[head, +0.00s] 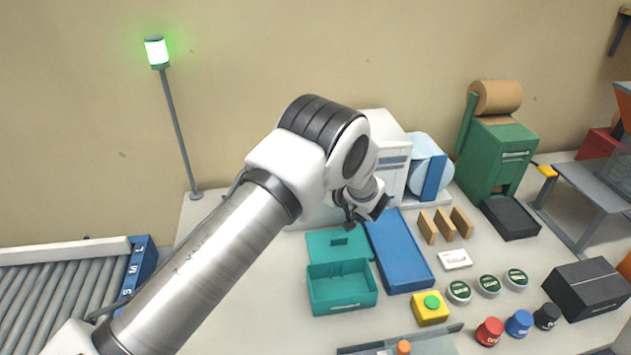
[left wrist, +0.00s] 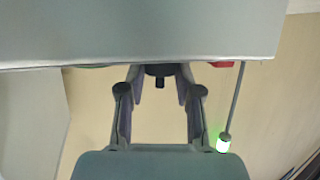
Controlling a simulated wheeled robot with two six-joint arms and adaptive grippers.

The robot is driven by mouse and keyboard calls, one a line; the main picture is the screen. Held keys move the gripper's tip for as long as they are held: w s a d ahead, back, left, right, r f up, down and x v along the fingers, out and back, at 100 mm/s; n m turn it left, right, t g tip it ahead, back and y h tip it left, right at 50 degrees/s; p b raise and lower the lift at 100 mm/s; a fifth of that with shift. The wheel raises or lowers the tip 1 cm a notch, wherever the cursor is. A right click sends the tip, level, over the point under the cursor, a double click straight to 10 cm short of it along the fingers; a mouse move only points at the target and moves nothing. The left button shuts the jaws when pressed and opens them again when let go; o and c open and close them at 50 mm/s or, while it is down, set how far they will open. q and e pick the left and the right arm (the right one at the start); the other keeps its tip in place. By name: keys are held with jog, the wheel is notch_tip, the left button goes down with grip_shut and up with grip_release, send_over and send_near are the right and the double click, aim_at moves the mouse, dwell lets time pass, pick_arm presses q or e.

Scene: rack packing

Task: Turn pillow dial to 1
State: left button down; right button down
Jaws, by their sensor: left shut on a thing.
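The white machine (head: 384,126) with a roll of clear blue film (head: 428,165) stands at the back against the wall. My left arm hides much of its front. My left gripper (head: 364,212) is in front of the machine's lower part. In the left wrist view, the left gripper (left wrist: 159,80) has its fingers on both sides of a small dark round knob, the dial (left wrist: 160,70), below the pale machine body (left wrist: 130,30). It is shut on that knob. The dial's numbers and pointer cannot be read. My right gripper is not in view.
A teal open box (head: 342,292) and a blue tray (head: 400,252) lie in front of the gripper. A green paper dispenser (head: 497,150) stands to the right. Tins, caps and a yellow button box (head: 430,308) fill the front right. A roller conveyor (head: 60,290) is at left.

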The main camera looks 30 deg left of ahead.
pick_arm(q)
jog(key=n+g, duration=0.1)
jog(key=n+g+y+b, duration=0.1)
jog(key=shift+w+f+g, duration=0.1)
jog(key=shift+f+g, duration=0.2)
jog(key=shift+f, duration=0.05)
jog(key=shift+w+r+n+g+b, duration=0.1)
jog(key=shift+n+g+b, duration=0.8)
jog(key=shift+n+g, duration=0.2)
jog(key=shift+y, duration=0.3)
jog(key=c, duration=1)
grip_release()
jog(key=shift+o, duration=1.1)
jog(key=shift+a, duration=0.2)
jog(key=shift+r, duration=0.1)
jog(key=v, duration=1.2)
